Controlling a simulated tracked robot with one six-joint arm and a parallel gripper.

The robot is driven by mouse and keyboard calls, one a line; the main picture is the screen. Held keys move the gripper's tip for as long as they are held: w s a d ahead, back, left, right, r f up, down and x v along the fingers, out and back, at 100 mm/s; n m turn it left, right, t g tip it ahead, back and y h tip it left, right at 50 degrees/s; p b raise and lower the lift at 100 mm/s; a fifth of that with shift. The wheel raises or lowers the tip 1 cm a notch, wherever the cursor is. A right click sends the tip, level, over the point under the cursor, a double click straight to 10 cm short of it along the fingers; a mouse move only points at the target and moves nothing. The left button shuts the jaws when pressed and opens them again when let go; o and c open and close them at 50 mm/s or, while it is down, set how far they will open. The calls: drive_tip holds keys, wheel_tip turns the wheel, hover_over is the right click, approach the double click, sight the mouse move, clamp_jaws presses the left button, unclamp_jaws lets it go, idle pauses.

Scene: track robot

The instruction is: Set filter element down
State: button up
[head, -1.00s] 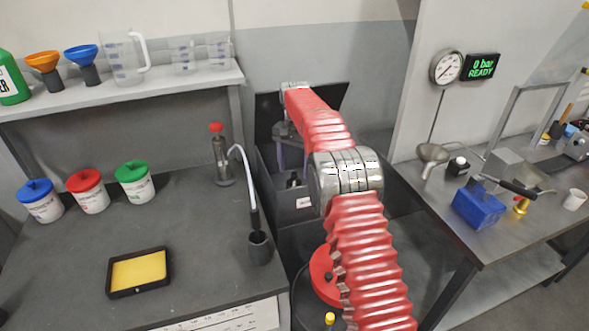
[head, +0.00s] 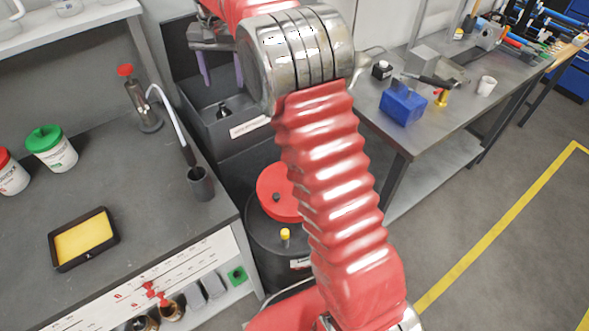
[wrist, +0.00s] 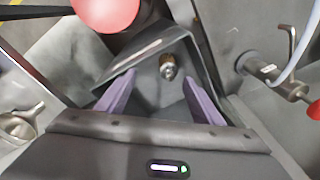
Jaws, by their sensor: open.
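My gripper (head: 221,84) is open over the dark grey bin (head: 190,120). Its two purple fingers also show in the wrist view (wrist: 160,80), apart with nothing held between them. A small dark and metallic piece (head: 222,111) stands inside the bin below the fingers. In the wrist view it is a rounded metal piece (wrist: 168,67) ahead of the fingertips and apart from them. I cannot tell whether this piece is the filter element. No other thing in view is clearly the filter element.
Left bench holds a yellow pad in a black tray (head: 54,258), a green-lidded tub (head: 55,148), a hand pump (head: 140,105) and a hose in a dark cup (head: 200,185). A red-lidded drum (head: 275,195) stands before the bin. A blue block (head: 403,105) sits on the right bench.

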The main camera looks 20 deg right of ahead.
drive_tip(key=s+d+r+n+t, duration=0.1)
drive_tip(key=s+r, duration=0.4)
drive_tip(key=s, duration=0.6)
drive_tip(key=s+d+r+n+t, duration=0.15)
drive_tip(key=s+r, duration=0.35)
drive_tip(key=s, duration=0.5)
drive_tip(key=s+f+n+t, duration=0.1)
drive_tip(key=s+f, duration=0.2)
drive_tip(key=s, duration=0.7)
drive_tip(key=s+d+f+n+t, duration=0.1)
drive_tip(key=s+f, duration=0.2)
drive_tip(key=s, duration=0.6)
drive_tip(key=shift+s+f+n, duration=0.3)
drive_tip(key=shift+s+n, duration=0.05)
drive_tip(key=shift+s, duration=0.05)
drive_tip(key=shift+c, duration=0.2)
